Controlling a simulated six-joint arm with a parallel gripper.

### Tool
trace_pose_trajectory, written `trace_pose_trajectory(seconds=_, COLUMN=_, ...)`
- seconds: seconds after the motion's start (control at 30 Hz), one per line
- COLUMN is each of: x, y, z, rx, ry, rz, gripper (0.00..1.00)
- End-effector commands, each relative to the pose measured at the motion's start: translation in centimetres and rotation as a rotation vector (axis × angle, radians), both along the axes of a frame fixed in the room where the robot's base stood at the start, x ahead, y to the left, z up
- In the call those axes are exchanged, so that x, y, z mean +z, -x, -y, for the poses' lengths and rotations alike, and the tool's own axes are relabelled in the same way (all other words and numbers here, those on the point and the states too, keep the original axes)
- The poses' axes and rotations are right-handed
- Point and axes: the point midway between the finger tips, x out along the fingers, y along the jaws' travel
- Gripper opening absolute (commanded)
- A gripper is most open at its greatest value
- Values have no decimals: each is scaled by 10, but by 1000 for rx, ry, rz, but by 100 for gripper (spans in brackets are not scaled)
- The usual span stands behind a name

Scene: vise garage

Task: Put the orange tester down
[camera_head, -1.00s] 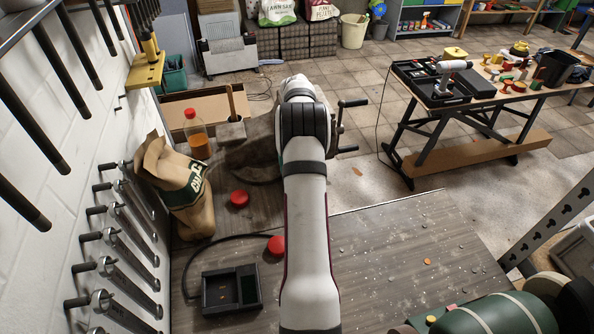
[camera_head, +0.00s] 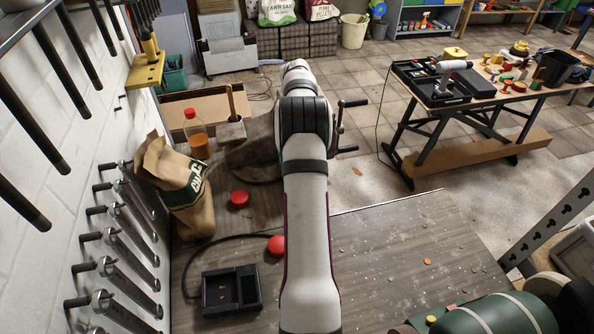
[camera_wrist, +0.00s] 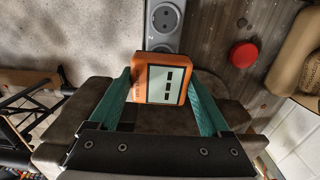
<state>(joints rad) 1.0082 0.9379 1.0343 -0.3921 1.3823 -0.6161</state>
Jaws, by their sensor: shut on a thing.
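The orange tester (camera_wrist: 160,58), with a pale face and dark bars, shows in the wrist view between the two green fingers of my gripper (camera_wrist: 161,84). My gripper is shut on its sides. Beneath and around it lies the grey-brown body of the vise (camera_wrist: 75,125). I cannot tell whether the tester touches it. In the head view the vise (camera_head: 258,155) stands at the bench's far end, partly behind my arm. The tester and my gripper are hidden by my arm there.
A grey socket strip (camera_wrist: 165,22) lies just beyond the tester in the wrist view. Red round caps (camera_head: 240,199), a paper bag (camera_head: 181,190), an orange bottle (camera_head: 197,137) and a black tray (camera_head: 231,289) stand left of my arm. The bench (camera_head: 410,250) is mostly clear right of it.

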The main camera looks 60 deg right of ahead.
Motion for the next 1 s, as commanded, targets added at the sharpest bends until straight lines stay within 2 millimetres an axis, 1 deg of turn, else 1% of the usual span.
trace_pose_trajectory(seconds=0.2, x=0, y=0, z=0, rx=0, ry=0, rz=0, gripper=0)
trace_pose_trajectory(seconds=0.27, x=2, y=4, z=-3, rx=1, ry=0, rz=-1, gripper=0)
trace_pose_trajectory(seconds=0.3, x=4, y=10, z=-8, rx=2, ry=1, rz=-2, gripper=0)
trace_pose_trajectory(seconds=0.37, x=7, y=22, z=-20, rx=3, ry=-1, rz=-4, gripper=0)
trace_pose_trajectory(seconds=0.5, x=13, y=58, z=-58, rx=5, ry=1, rz=-3, gripper=0)
trace_pose_trajectory(seconds=0.6, x=13, y=80, z=-85, rx=3, ry=3, rz=-1, gripper=0)
trace_pose_trajectory(seconds=0.7, x=12, y=93, z=-104, rx=1, ry=3, rz=0, gripper=0)
trace_pose_trajectory(seconds=0.77, x=8, y=92, z=-110, rx=2, ry=2, rz=1, gripper=0)
trace_pose_trajectory(seconds=0.83, x=-1, y=79, z=-116, rx=5, ry=0, rz=0, gripper=0)
trace_pose_trajectory(seconds=1.0, x=-34, y=26, z=-128, rx=7, ry=-1, rz=-1, gripper=0)
